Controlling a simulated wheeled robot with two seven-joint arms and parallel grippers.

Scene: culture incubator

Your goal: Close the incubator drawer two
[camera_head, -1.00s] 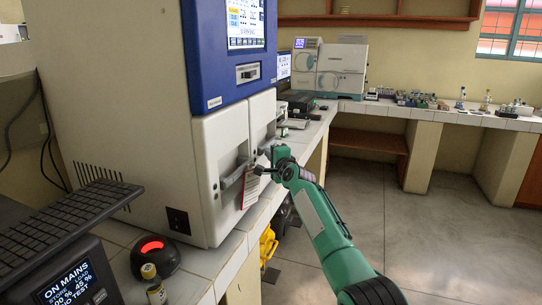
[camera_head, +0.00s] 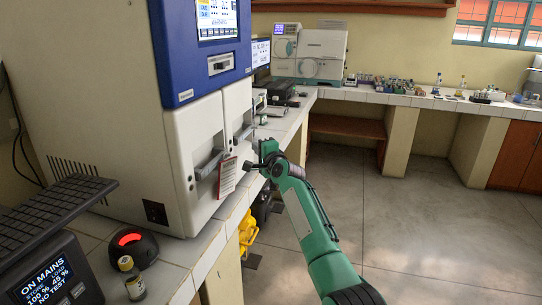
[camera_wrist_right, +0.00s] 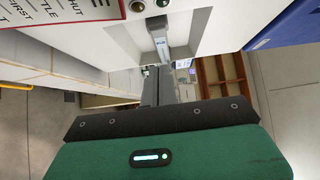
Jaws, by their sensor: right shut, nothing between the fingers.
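The incubator (camera_head: 90,70) is a tall white cabinet with a blue upper panel and screen. Low on its front are two white drawer fronts side by side, a near one (camera_head: 197,135) and a far one (camera_head: 237,106), each with a grey handle. I cannot read which is drawer two. A red-and-white card (camera_head: 227,178) hangs by the near handle (camera_head: 208,165). My right gripper (camera_head: 254,161) is shut and empty, just right of the card, apart from the fronts. In the right wrist view its fingers (camera_wrist_right: 159,86) point toward a grey handle (camera_wrist_right: 158,36). My left gripper is out of view.
The white tiled bench (camera_head: 205,240) runs under the incubator and on to the back wall. A black puck with a red light (camera_head: 130,245), small bottles (camera_head: 132,280) and a scale-like unit (camera_head: 48,270) stand at the near left. The floor at right is clear.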

